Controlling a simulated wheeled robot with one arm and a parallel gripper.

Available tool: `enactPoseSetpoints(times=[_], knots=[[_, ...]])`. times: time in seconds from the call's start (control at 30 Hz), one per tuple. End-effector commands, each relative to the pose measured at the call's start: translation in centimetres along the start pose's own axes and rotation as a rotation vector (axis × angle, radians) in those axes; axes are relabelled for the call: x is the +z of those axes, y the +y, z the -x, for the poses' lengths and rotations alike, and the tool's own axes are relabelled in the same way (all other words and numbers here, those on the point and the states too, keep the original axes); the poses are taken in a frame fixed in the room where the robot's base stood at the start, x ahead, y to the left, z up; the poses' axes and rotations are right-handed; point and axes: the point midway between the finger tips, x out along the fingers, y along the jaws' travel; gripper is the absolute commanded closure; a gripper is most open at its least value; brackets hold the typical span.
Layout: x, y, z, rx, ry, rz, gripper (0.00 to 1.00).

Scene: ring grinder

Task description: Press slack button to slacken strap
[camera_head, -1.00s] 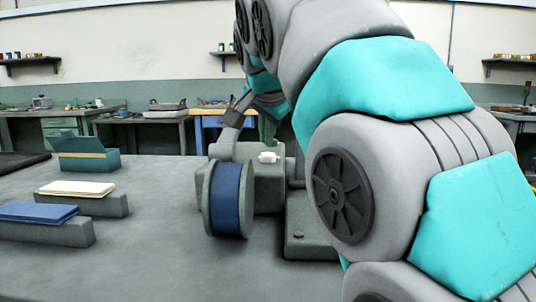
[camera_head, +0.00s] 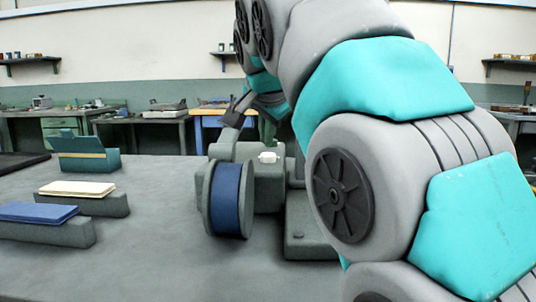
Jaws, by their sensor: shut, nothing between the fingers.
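The ring grinder (camera_head: 268,188) is a grey machine on the table, partly hidden behind my arm. At its front left is a round drum with a blue strap (camera_head: 229,200) around it. A small white block (camera_head: 268,157) sits on top of the grinder body. A small dark knob (camera_head: 298,236) is on its low base; I cannot tell which part is the slack button. My gripper (camera_head: 239,107) is small and dark in this view, above and behind the drum, apart from the white block. It looks shut and empty.
To the left on the grey table (camera_head: 150,250) are a teal box (camera_head: 88,161), a block with cream sheets (camera_head: 78,188) and a block with blue sheets (camera_head: 38,212). The table between them and the drum is clear. Workbenches stand against the back wall.

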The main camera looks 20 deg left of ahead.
Motion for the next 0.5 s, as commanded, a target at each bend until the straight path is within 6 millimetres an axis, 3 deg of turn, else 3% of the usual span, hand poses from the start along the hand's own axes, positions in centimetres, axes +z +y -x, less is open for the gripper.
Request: enactPoseSetpoints(times=[0.5], knots=[[0.48, 0.47, -0.65, 0.0, 0.0, 0.0, 1.0]])
